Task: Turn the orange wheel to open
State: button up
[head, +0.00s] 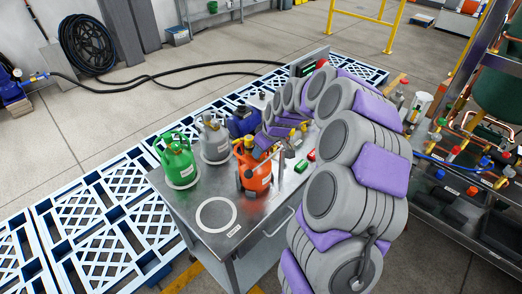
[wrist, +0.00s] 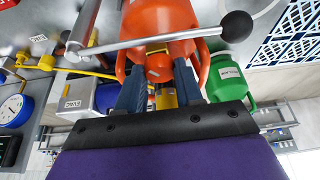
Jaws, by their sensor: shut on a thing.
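An orange gas tank (head: 257,178) stands on the metal worktop (head: 178,205). In the wrist view the orange tank (wrist: 160,18) fills the top middle, with its handle loops on both sides. My gripper (wrist: 160,68) has its two dark blue fingers on either side of the tank's top fitting, shut on it. A yellow valve part (wrist: 166,98) shows between the fingers. In the head view my arm hides most of the gripper.
A green tank (head: 178,160) and a grey tank (head: 215,140) stand left of the orange one. A bare ring (head: 216,214) marks the front worktop. A metal lever with a black knob (wrist: 236,26) crosses close before the orange tank in the wrist view.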

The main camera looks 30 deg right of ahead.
jog(key=n, duration=0.2)
jog(key=n+y+b, duration=0.1)
jog(key=n, duration=0.1)
jog(key=n+g+y, duration=0.1)
jog(key=shift+w+d+n, duration=0.15)
jog(key=shift+d+n, duration=0.1)
jog(key=shift+n, duration=0.15)
jog(key=shift+a, duration=0.1)
dwell(0.8)
jog(key=o, duration=1)
jog(key=shift+o, duration=0.2)
jog(key=shift+r, duration=0.15)
jog(key=p+v, duration=0.1)
jog(key=v, duration=1.6)
jog(key=shift+w, duration=0.1)
